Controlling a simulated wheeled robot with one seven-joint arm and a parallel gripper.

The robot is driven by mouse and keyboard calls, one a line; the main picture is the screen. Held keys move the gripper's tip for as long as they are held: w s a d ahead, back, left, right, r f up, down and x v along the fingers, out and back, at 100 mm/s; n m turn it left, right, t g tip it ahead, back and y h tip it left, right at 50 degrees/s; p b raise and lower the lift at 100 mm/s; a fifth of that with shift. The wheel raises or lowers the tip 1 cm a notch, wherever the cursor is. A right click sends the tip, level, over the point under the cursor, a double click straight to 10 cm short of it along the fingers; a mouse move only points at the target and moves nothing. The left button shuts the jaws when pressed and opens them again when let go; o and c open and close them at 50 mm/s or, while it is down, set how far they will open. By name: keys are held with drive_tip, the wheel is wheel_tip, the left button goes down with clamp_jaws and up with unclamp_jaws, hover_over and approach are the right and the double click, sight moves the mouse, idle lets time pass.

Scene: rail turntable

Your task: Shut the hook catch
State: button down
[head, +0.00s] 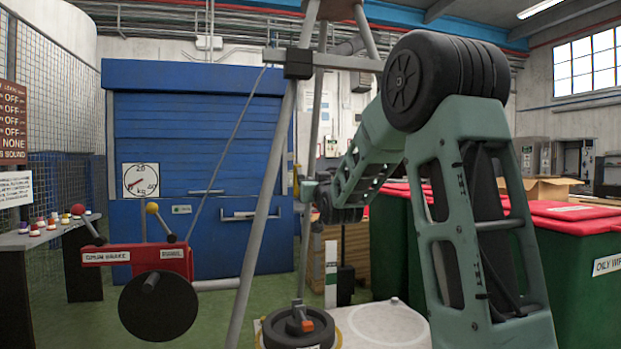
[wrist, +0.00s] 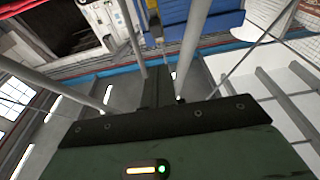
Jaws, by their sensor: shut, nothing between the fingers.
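I cannot pick out the hook catch with certainty in either view. A grey tripod frame (head: 262,205) stands in the middle of the head view, with a dark block and a horizontal bar near its top. My arm reaches in from the right, and its far end is beside the tripod legs, small and partly hidden. In the wrist view my gripper (wrist: 158,80) is shut and empty, its dark fingers close together. Grey poles (wrist: 195,45) pass close around the fingers there; I cannot tell whether they touch.
A red lever box (head: 135,257) with a black disc (head: 158,307) stands at left. A round black fitting with an orange handle (head: 299,322) is low in the middle. Green bins with red lids (head: 580,209) crowd the right. A blue shutter cabinet (head: 150,225) stands behind.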

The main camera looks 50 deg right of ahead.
drive_tip(key=shift+s+a+f, duration=0.45)
drive_tip(key=shift+s+f, duration=0.05)
drive_tip(key=shift+s, duration=0.2)
drive_tip(key=shift+s+a+f, duration=0.4)
drive_tip(key=shift+s+f, duration=0.05)
drive_tip(key=shift+s, duration=0.25)
